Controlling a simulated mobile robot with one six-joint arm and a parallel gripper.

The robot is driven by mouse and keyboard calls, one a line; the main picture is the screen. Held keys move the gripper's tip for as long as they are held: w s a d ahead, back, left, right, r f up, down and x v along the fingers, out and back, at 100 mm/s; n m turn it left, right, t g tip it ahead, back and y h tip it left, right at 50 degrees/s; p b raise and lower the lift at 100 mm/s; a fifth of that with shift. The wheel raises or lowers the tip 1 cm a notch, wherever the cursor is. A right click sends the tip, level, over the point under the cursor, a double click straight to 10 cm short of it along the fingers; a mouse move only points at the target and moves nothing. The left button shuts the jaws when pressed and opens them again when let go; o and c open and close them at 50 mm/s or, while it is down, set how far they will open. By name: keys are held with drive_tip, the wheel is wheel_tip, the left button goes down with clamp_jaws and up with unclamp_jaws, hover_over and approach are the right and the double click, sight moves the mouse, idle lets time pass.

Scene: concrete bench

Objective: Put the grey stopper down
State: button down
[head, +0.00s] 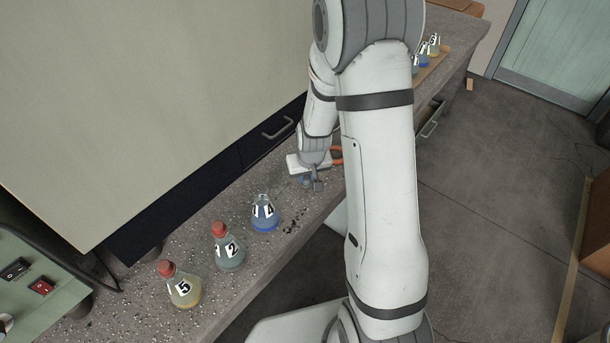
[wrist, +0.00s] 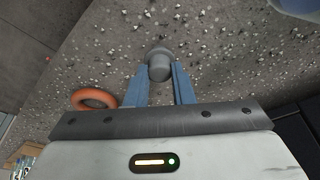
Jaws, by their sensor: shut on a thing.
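My gripper (head: 312,184) is low over the concrete bench (head: 225,205), to the right of and beyond the flask marked 4. In the wrist view its blue fingers (wrist: 160,82) are shut on the grey stopper (wrist: 159,64), which sits between the fingertips. I cannot tell whether the stopper touches the bench top or is just above it. The flask marked 4 (head: 264,214) holds blue liquid and its neck is open.
Flasks marked 2 (head: 229,248) and 5 (head: 181,287) stand nearer with red stoppers. An orange ring (wrist: 93,98) lies beside my gripper. More flasks (head: 424,53) stand at the far end. A light panel (head: 150,90) borders the bench's left side.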

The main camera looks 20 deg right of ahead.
drive_tip(key=shift+f, duration=0.15)
drive_tip(key=c, duration=1.3)
unclamp_jaws()
drive_tip(key=shift+o, duration=0.2)
drive_tip(key=v, duration=1.2)
drive_tip(key=s+r, duration=0.6)
drive_tip(key=s, duration=0.3)
drive_tip(key=s+a+r, duration=0.1)
drive_tip(key=s+r, duration=0.5)
drive_tip(key=s, duration=0.3)
drive_tip(key=shift+r+g+p, duration=0.3)
drive_tip(key=shift+g+p, duration=0.1)
drive_tip(key=shift+a, duration=0.1)
